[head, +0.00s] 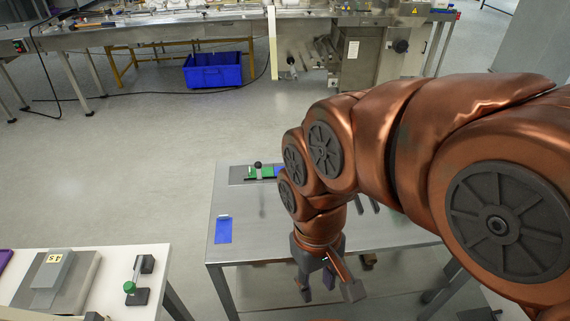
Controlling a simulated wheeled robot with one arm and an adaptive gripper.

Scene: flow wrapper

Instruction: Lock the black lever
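A small upright lever with a black knob (258,165) stands on a grey plate with green parts at the far left of the metal table (240,195). The lever is small here, and I cannot tell whether it is locked. My gripper (329,288) points down near the table's front edge, to the right of and nearer than the lever, well apart from it. Its fingers are spread and nothing shows between them. My arm covers part of the table right of the lever. Another lever device with a green knob (130,287) and dark base stands on the white table at lower left.
A blue card (223,230) lies on the metal table's left side. The white table (110,260) also carries a grey block with a yellow label (54,257). A long machine bench (150,36) stands at the back, with a blue crate (213,70) below. The floor between is clear.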

